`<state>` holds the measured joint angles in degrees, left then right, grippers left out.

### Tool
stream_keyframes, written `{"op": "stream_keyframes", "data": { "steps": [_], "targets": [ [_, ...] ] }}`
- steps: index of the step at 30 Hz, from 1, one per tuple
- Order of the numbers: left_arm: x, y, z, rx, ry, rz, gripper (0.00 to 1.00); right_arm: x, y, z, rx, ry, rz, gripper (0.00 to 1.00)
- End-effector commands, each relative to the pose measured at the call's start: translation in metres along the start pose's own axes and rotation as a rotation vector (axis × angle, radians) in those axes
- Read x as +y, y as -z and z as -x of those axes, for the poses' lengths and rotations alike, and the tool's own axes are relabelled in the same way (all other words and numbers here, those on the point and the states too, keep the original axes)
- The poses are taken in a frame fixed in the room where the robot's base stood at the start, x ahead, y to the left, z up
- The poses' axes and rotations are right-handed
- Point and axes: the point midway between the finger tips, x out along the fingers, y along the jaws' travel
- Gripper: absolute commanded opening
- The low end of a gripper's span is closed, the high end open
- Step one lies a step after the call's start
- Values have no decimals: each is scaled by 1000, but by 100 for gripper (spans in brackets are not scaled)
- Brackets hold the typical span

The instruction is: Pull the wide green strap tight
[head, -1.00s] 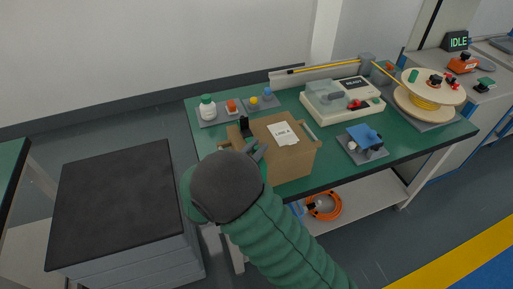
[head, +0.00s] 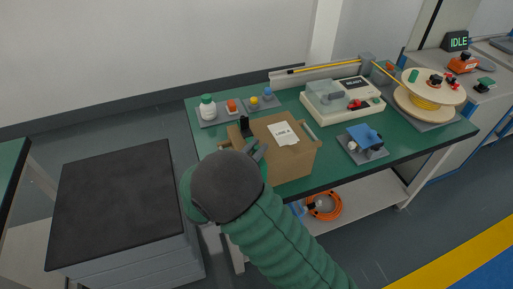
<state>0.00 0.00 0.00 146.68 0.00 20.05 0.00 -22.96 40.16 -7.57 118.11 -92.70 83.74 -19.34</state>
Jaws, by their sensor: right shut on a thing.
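My right gripper (head: 257,148) is at the left side of an open-flapped cardboard box (head: 290,163) on the green-topped bench (head: 330,176). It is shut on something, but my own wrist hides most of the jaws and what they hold. I cannot pick out a wide green strap anywhere; the bench top is also green. A small black upright piece (head: 245,126) stands just beyond the gripper, by the box's left edge. My left gripper is not in view.
A paper label (head: 283,133) lies on the box. Behind are a white bottle (head: 208,108), a clear-lidded machine (head: 345,99) and a yellow cable spool (head: 430,88). A blue-topped fixture (head: 363,136) stands right. A dark-topped cabinet (head: 115,205) stands left.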

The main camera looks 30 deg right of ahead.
Motion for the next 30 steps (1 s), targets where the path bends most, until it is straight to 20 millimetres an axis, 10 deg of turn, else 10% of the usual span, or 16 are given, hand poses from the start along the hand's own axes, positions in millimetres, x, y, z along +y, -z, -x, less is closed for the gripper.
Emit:
{"op": "stream_keyframes", "data": {
  "steps": [17,18,22,30],
  "targets": [
    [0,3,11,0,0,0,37,-12,1,8,3,1,2,0],
    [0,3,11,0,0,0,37,-12,1,8,3,1,2,23],
    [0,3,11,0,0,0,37,-12,1,8,2,1,1,40],
    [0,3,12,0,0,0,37,-11,0,8,1,0,0,41]
  ]
}}
